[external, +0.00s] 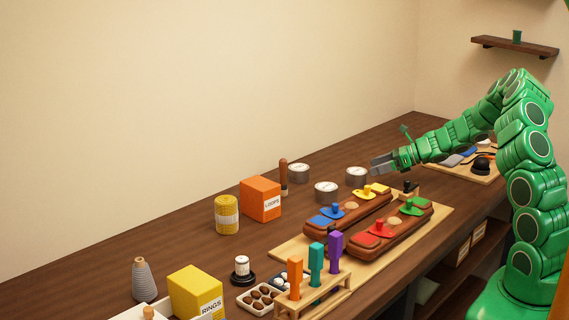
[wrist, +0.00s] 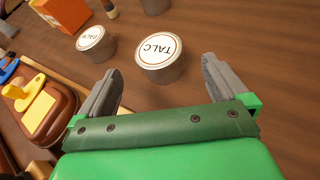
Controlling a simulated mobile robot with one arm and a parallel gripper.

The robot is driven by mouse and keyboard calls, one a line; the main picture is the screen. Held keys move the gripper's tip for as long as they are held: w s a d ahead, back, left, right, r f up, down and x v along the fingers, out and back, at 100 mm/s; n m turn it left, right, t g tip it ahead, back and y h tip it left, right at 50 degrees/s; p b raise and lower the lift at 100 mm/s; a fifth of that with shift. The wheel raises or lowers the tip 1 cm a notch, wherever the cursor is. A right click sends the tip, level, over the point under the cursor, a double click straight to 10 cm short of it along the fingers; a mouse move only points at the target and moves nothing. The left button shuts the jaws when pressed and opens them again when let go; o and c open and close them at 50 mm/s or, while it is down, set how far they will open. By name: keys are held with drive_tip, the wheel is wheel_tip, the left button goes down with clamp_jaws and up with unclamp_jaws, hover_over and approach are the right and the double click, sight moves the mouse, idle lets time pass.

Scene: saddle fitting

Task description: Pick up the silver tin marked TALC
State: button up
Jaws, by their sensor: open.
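The silver tin marked TALC (wrist: 161,60) stands upright on the brown bench, its round white lid label readable in the wrist view. In the external view, the tin nearest my gripper (external: 356,177) appears to be this one. My gripper (external: 375,164) is open and empty, just to the right of and above that tin. In the wrist view, the tin shows ahead of my gripper (wrist: 160,70), in the gap between the two grey fingers. The fingers seem clear of it.
Two similar silver tins (external: 326,192) (external: 299,172) stand close by; one shows left of TALC in the wrist view (wrist: 93,43), its label unclear. An orange box (external: 261,200) and brown saddle parts (external: 390,230) with coloured pieces lie nearby. The back left bench is clear.

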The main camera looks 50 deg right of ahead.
sight(361, 171)
drive_tip(key=shift+f+x, duration=0.15)
drive_tip(key=shift+x, duration=1.45)
drive_tip(key=shift+f+x, duration=0.2)
drive_tip(key=shift+x, duration=1.35)
drive_tip(key=shift+w+a+f, duration=0.2)
drive_tip(key=shift+w+a, duration=0.15)
drive_tip(key=shift+w, duration=0.05)
drive_tip(key=shift+c, duration=0.3)
drive_tip(key=c, duration=1)
drive_tip(key=shift+c, duration=0.2)
